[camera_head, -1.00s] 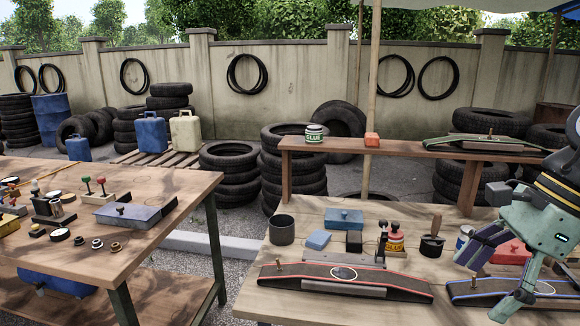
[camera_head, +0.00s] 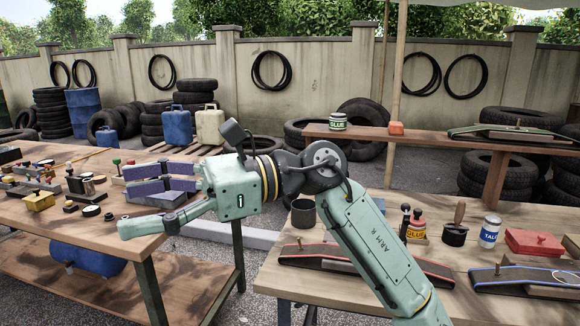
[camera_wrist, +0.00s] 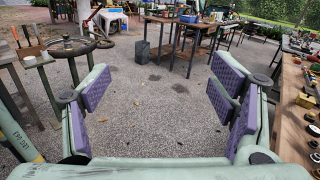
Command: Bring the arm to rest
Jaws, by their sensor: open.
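My arm reaches across the middle of the head view from the lower right, with its upper links bent at a dark joint. My gripper (camera_head: 160,185) points left above the right part of the left wooden table. Its purple-padded fingers are apart with nothing between them. In the wrist view my gripper (camera_wrist: 168,95) is also open and empty, with gravel ground beyond it. The arm hides part of the right bench and the things behind it.
The left table (camera_head: 85,230) holds several small parts and tools. A raised shelf (camera_head: 450,143) stands behind. Gravel lies between the tables.

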